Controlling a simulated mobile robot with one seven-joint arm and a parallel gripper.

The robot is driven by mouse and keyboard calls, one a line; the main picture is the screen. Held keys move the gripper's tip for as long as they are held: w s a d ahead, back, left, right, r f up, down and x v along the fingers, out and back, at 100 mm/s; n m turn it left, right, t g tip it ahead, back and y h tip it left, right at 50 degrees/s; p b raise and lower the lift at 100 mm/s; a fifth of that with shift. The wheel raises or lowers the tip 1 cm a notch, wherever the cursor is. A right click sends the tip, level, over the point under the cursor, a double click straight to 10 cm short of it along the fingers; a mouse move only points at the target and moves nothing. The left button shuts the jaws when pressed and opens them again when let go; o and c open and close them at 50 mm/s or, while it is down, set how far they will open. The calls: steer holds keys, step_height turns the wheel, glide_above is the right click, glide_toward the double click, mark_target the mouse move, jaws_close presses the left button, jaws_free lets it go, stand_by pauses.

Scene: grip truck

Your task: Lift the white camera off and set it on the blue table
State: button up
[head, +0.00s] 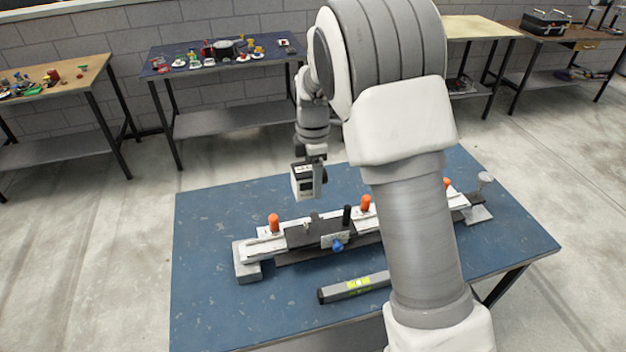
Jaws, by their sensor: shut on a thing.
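The white camera (302,182) is a small boxy thing with a dark face on its right side. My gripper (314,163) is shut on it from above and holds it. The camera appears raised above the slider rail and its dark carriage (320,232), with a gap showing below it. The fingertips are small and partly hidden by the camera. The blue table (215,297) spreads beneath, with scuffed paint. My arm hides part of the table's right side and of the rail.
The long rail carries orange knobs (273,222), a black knob (347,215) and a blue knob (337,245). A spirit level (354,287) lies in front of it. The blue table is bare at left and front left. Cluttered benches (222,56) stand behind.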

steer(key=shift+r+p, duration=1.4)
steer(key=shift+r, duration=1.05)
